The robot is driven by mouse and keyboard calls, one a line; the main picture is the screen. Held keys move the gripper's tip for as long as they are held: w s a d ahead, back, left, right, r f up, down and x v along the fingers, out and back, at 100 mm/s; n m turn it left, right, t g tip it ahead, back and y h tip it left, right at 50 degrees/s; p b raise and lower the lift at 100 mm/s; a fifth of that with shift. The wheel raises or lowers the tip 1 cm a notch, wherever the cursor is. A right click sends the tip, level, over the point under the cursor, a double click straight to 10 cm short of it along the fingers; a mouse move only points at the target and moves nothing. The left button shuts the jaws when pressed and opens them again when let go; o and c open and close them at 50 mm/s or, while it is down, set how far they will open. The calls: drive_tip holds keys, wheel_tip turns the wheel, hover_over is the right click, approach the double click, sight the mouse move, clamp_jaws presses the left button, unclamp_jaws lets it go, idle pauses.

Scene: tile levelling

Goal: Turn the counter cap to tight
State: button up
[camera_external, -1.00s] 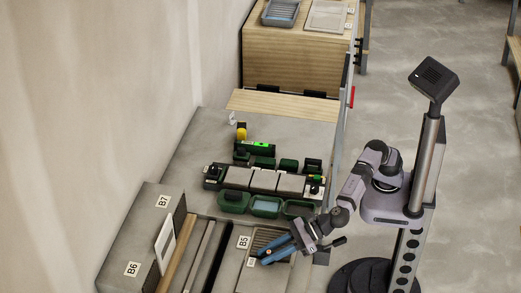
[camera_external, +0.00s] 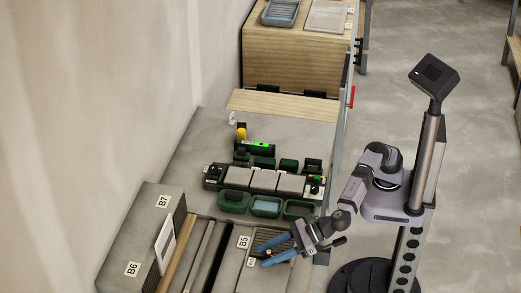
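A row of grey tiles (camera_external: 264,180) lies on a dark base across the bench, beyond my gripper. Small dark fittings sit at the row's left end (camera_external: 214,171) and right end (camera_external: 315,187). I cannot tell which small part is the counter cap, or how it is turned.
Green trays (camera_external: 266,206) stand in front of the tile row and smaller green boxes (camera_external: 289,165) behind it. A device with a bright green display (camera_external: 259,144) and a yellow part (camera_external: 241,133) stand farther back. A raised block (camera_external: 150,235) borders the near left.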

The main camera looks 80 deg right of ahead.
drive_tip(key=shift+b+v, duration=0.4)
drive_tip(key=shift+v, duration=3.3)
